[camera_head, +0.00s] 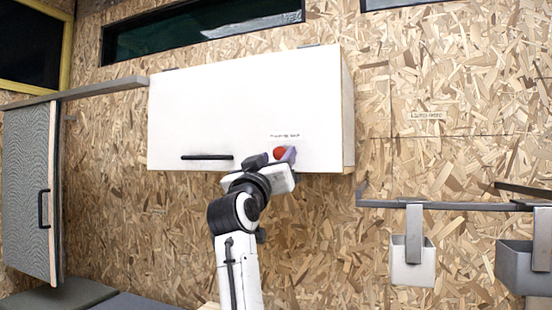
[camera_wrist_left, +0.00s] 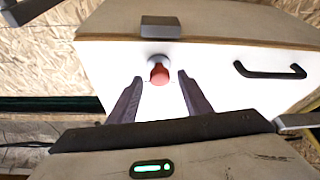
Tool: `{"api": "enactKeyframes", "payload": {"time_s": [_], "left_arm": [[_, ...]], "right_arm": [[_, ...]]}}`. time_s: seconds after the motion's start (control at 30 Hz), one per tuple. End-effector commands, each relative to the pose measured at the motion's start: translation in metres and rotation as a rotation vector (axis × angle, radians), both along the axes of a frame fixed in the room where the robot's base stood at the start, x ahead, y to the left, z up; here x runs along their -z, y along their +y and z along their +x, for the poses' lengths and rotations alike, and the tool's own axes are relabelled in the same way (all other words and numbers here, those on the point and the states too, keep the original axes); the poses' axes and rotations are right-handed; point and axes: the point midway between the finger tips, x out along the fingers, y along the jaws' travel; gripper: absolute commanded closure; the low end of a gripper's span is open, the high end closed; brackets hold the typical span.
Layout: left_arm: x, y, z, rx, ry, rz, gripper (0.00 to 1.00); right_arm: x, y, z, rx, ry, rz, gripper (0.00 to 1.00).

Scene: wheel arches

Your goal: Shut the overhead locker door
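The overhead locker (camera_head: 348,120) is a box on the chipboard wall. Its white door (camera_head: 230,105) faces me, and I see no clear gap along its edges. The door has a black bar handle (camera_head: 207,157) and a red round knob (camera_head: 280,152) near its lower edge. The left wrist view also shows the door (camera_wrist_left: 225,75), the handle (camera_wrist_left: 270,70) and the knob (camera_wrist_left: 159,74). My left gripper (camera_head: 275,160) is at the door's lower right. Its two dark fingers (camera_wrist_left: 158,85) are apart and empty, with the knob ahead between them. Contact cannot be told. My right gripper is not in view.
A grey cabinet (camera_head: 27,190) with a black handle hangs at the left. A rail (camera_head: 440,206) at the right carries a white bin (camera_head: 413,262) and a grey bin (camera_head: 520,268). A dark window (camera_head: 200,27) is above the locker. Bare wall lies below it.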

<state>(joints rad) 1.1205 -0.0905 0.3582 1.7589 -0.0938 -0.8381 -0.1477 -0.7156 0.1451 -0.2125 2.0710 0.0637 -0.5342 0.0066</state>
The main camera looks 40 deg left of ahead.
Motion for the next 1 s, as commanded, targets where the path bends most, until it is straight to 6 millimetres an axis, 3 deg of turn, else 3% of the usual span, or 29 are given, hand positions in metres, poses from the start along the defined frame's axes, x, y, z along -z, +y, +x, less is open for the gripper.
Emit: {"api": "enactKeyframes", "payload": {"time_s": [0.27,0.7,1.0], "left_arm": [[0.003,-0.003,-0.008,0.000,-0.002,0.000,0.55],[0.032,-0.025,-0.075,0.000,-0.001,0.000,0.55],[0.039,-0.030,-0.091,0.000,0.000,0.000,0.55]], "right_arm": [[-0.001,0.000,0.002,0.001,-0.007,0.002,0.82],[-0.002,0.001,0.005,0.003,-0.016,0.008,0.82],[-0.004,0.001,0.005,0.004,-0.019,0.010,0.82]]}}
